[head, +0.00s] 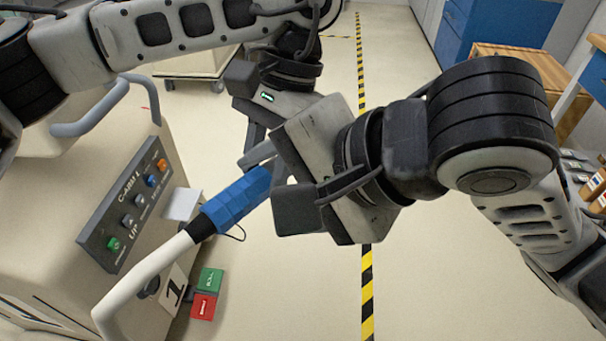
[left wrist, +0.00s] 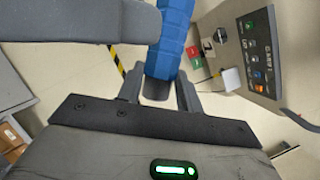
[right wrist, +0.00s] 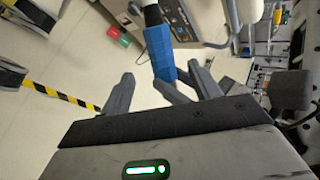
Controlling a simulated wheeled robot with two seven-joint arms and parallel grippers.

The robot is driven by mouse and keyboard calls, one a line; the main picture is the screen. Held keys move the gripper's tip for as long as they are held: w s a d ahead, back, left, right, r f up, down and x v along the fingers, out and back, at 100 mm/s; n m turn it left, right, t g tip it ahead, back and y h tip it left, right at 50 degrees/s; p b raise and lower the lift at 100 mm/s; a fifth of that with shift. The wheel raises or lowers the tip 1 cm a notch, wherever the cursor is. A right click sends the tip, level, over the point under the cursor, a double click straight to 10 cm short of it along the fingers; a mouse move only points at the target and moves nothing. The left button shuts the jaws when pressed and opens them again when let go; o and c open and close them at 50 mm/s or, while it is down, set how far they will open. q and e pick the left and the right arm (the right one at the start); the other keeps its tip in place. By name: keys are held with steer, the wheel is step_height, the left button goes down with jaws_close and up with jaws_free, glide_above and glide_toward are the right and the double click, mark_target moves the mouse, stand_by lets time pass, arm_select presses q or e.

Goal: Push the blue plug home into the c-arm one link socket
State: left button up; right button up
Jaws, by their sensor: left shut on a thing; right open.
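The blue plug (head: 237,200) is a ribbed blue body with a black collar on a thick white cable (head: 140,280). It is tilted in the air beside the cart with the C-ARM 1 panel (head: 125,215). My left gripper (head: 258,155) is shut on the plug's upper end; the left wrist view shows the plug (left wrist: 172,40) between its fingers (left wrist: 158,95). My right gripper (right wrist: 165,85) is open near the same end, with the plug (right wrist: 160,50) in front of its fingers. In the head view it partly hides the plug's end. I cannot make out the socket clearly.
A white plate (head: 182,203) juts from the cart's side. A placard marked 1 (head: 174,292) and green (head: 210,281) and red (head: 203,306) blocks are below it. Yellow-black tape (head: 367,295) crosses the clear floor. A wooden crate (head: 515,65) stands at the right.

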mark_target(245, 197)
steer(key=x, duration=0.7)
steer(key=shift+w+a+f, duration=0.15)
steer(key=shift+a+f, duration=0.05)
steer(key=shift+a, duration=0.05)
steer(key=c, duration=1.2)
arm_select(q)
steer(key=o, duration=1.2)
steer(key=shift+o, duration=0.4)
steer(key=shift+s+d+r, duration=0.1)
steer(key=shift+d, duration=0.1)
arm_select(e)
steer(key=shift+r, duration=0.1)
